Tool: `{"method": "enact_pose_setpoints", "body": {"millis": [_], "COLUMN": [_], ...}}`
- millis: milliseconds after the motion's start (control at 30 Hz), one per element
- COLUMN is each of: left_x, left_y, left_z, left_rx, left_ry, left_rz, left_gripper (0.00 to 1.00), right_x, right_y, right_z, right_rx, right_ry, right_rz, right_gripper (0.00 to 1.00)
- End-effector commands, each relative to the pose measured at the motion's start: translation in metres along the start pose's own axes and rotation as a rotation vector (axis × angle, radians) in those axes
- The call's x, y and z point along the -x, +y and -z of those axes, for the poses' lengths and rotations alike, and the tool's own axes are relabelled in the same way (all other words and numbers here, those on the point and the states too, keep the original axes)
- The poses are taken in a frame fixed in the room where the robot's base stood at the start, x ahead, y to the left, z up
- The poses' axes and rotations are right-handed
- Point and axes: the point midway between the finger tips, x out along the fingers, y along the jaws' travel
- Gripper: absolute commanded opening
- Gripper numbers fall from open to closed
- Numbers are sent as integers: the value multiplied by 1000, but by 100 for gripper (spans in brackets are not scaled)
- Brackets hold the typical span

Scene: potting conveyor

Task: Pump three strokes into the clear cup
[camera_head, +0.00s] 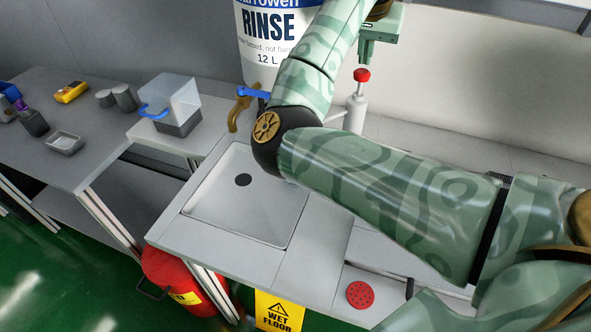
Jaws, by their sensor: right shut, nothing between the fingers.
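A white pump bottle (356,112) with a red pump head (361,75) stands upright behind my right forearm, at the back of the sink counter. Its lower part is hidden by my arm. My right gripper (367,60) is shut and empty, fingers pointing down, just above the red head. A small gap seems to show between the fingertips and the head. I cannot make out a clear cup; my arm covers much of the area around the bottle. My left gripper is not in view.
A large RINSE drum (268,50) with a tap stands left of the bottle. A clear box (177,95) with a blue handle is on the left counter. The sink basin (240,205) is empty.

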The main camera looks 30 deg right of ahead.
Motion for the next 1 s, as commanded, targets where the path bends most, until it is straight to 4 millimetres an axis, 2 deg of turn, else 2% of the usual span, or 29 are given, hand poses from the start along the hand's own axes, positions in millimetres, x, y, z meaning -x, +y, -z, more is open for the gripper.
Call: {"method": "enact_pose_setpoints", "body": {"millis": [467,1000], "left_x": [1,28], "left_y": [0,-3], "left_z": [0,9], "left_rx": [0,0], "left_ry": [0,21], "left_rz": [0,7], "left_gripper": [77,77], "right_x": [2,55], "right_y": [0,1], "right_z": [1,23], "right_rx": [0,-1], "right_ry": [2,3], "right_rz": [0,2], "right_gripper": [0,0]}}
